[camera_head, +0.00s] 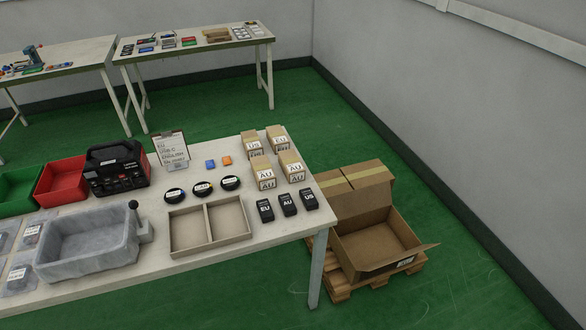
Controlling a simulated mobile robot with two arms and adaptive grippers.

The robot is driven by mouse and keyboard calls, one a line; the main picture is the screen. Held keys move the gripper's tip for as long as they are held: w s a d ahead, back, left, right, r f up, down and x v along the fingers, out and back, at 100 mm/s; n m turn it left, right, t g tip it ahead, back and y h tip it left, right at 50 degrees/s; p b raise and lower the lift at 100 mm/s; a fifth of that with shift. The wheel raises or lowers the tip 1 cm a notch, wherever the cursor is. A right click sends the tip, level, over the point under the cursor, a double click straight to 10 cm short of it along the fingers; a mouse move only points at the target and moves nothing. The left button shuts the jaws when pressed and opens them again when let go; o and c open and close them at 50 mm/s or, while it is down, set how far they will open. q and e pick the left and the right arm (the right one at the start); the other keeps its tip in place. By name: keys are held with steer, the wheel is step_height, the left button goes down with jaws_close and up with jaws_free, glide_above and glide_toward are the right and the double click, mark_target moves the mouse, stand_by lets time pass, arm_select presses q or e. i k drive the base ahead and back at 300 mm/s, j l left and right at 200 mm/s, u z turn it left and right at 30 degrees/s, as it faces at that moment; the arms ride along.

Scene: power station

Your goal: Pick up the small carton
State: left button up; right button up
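Several small cardboard cartons stand in two rows at the right end of the near white table (260,262). The back row holds a carton marked "US" (251,143) and one marked "EU" (278,138). The front row holds two cartons marked "AU", a left one (264,173) and a right one (292,166). They look closed and upright. Neither of my grippers shows in the head view.
Black adapters (287,205) and a divided tray (188,230) lie in front. Black round pucks (203,189), a clipboard (171,149), a black power station (115,169) and a grey basin (87,246) are left. An open cardboard box (372,243) rests on a pallet (347,286) beside the table.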

mark_target(265, 175)
steer(key=i+u, duration=0.45)
steer(key=i+l+u, duration=0.15)
steer(key=u, duration=0.3)
